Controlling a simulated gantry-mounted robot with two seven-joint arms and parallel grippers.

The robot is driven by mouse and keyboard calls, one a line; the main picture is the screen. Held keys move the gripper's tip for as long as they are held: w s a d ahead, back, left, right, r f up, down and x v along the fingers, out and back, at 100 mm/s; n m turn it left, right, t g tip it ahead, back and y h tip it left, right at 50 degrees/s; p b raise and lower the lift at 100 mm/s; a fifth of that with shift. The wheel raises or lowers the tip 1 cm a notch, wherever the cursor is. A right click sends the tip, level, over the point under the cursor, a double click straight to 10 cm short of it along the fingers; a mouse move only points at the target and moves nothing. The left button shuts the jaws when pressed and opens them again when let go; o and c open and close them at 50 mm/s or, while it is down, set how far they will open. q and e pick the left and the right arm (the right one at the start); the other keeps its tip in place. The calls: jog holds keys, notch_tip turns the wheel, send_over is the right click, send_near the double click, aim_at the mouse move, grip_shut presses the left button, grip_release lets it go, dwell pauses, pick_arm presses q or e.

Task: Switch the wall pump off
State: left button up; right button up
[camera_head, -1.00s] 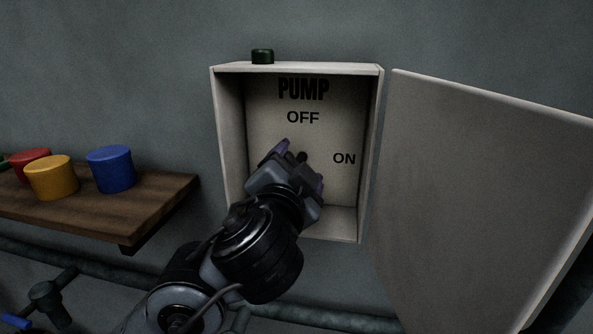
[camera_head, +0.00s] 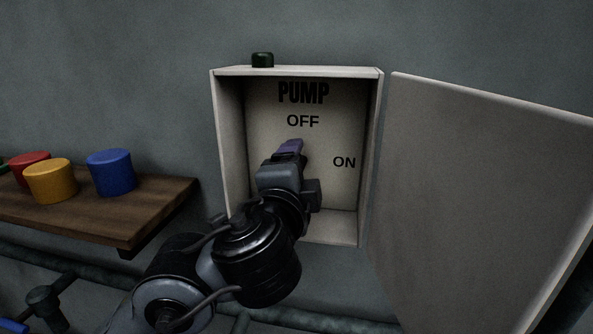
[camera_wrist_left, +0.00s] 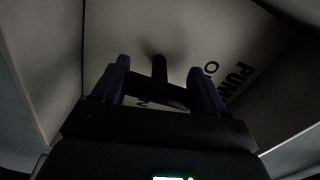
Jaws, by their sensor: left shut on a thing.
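The pump box (camera_head: 228,150) is fixed to the wall with its door (camera_head: 480,200) swung open to the right. Its back panel reads PUMP, with OFF at the top and ON to the right. My left gripper (camera_head: 290,150) is inside the box, with its fingers pointing up towards OFF. The left wrist view shows the dark switch handle (camera_wrist_left: 158,92) between the two purple fingers of my left gripper (camera_wrist_left: 163,85), which is shut on it. In the head view the gripper hides the handle. My right gripper is in neither view.
A wooden shelf (camera_head: 130,215) at the left holds red (camera_head: 30,167), yellow (camera_head: 50,181) and blue (camera_head: 110,172) cups or blocks. Pipes run below. The open door blocks the right side.

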pick_arm(q)
jog(key=shift+f, duration=0.15)
jog(key=o, duration=0.9)
jog(key=shift+o, duration=0.2)
jog(key=shift+s, duration=0.1)
jog(key=s+a, duration=0.2)
jog(key=s, duration=0.8)
jog(key=shift+s, duration=0.25)
